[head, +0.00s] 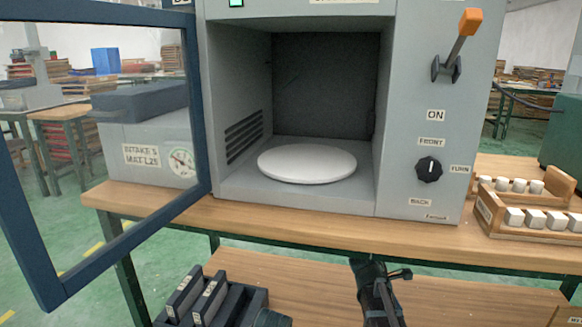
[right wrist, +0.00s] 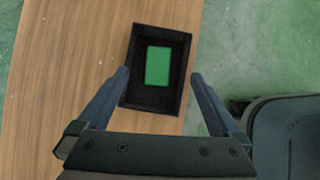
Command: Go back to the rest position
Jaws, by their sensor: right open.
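My right gripper (right wrist: 160,75) shows in the right wrist view with its two fingers spread apart. Nothing is held between them. Below the fingers, a black tray (right wrist: 134,55) with a green rectangle (right wrist: 158,66) in it lies on a wooden surface. The fingertips appear on either side of the tray in the picture; the height between them cannot be told. My left gripper shows in neither view.
A grey booth (head: 420,60) holds a white round plate (head: 307,163); its framed door (head: 203,110) stands open. White blocks (head: 535,217) sit in wooden holders at right.

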